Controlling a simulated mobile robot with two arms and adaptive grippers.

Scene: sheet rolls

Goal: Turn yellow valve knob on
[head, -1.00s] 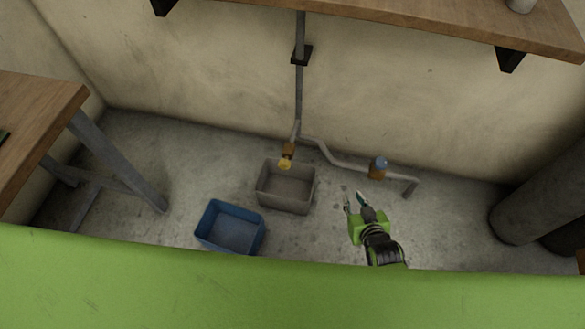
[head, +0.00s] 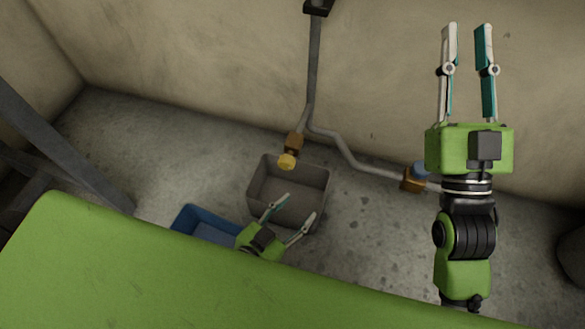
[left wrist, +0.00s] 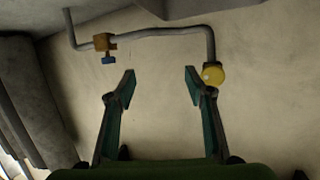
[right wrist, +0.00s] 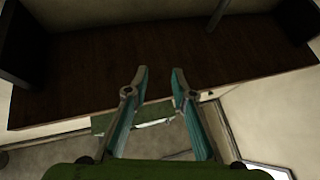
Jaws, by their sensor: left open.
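The yellow valve knob (head: 287,161) sits on a brass valve body at the lower end of the wall pipe, above the grey bin. In the left wrist view the yellow knob (left wrist: 214,75) is round and lies just beyond the right fingertip, not between the fingers. My left gripper (head: 300,206) is open and empty, over the grey bin, below and slightly right of the knob in the head view. My right gripper (head: 467,40) is open and empty, raised in front of the wall at the right.
A grey bin (head: 256,181) and a blue bin (head: 187,217) stand on the floor, the blue one partly hidden by my green body. A blue knob (head: 420,170) is on the pipe (head: 346,150) further right. A wooden board (right wrist: 85,75) shows in the right wrist view.

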